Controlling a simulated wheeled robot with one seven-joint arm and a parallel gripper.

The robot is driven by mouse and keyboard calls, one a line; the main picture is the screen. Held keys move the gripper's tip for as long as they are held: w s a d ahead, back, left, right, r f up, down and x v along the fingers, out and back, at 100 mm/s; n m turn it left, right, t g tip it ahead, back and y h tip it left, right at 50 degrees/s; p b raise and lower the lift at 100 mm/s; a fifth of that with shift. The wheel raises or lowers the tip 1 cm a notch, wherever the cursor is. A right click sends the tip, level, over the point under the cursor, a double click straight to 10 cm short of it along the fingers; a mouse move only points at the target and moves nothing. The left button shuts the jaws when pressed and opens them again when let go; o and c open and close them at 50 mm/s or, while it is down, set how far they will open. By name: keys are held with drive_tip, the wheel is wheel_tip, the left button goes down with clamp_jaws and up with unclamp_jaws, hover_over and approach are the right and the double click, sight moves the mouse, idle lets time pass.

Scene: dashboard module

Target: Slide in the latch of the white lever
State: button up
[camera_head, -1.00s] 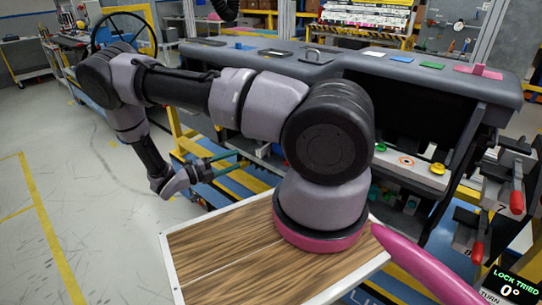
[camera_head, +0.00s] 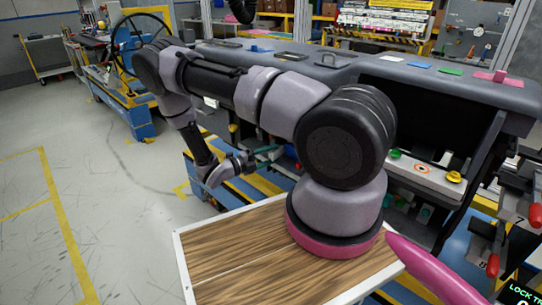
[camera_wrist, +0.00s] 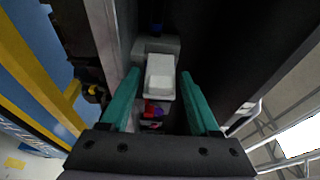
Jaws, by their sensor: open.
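In the wrist view, a white block-like part (camera_wrist: 160,72), likely the white lever, sits on a grey mount (camera_wrist: 156,46) on the dashboard module. My gripper (camera_wrist: 160,76) is open, with its teal fingers on either side of the white part in the picture; whether they touch it I cannot tell. Small red and blue pieces (camera_wrist: 153,110) show between the fingers, below the white part. I cannot make out a separate latch. In the head view my gripper (camera_head: 268,156) is at the left end of the dashboard module (camera_head: 300,62), and the white part is not distinguishable there.
My arm crosses the head view and covers part of the dashboard. A panel with green and yellow knobs (camera_head: 425,172) lies right of it. Red-handled clamps (camera_head: 493,265) stand at the right. A blue cart with a wheel (camera_head: 130,110) stands back left; floor is clear at left.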

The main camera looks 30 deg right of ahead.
clamp_jaws()
drive_tip(key=shift+w+m+g, duration=0.4)
drive_tip(key=shift+m+g, duration=0.4)
drive_tip(key=shift+g, duration=0.3)
unclamp_jaws()
drive_tip(key=shift+a, duration=0.1)
drive_tip(key=a, duration=1)
drive_tip(key=shift+w+a, duration=0.3)
drive_tip(key=shift+a, duration=0.1)
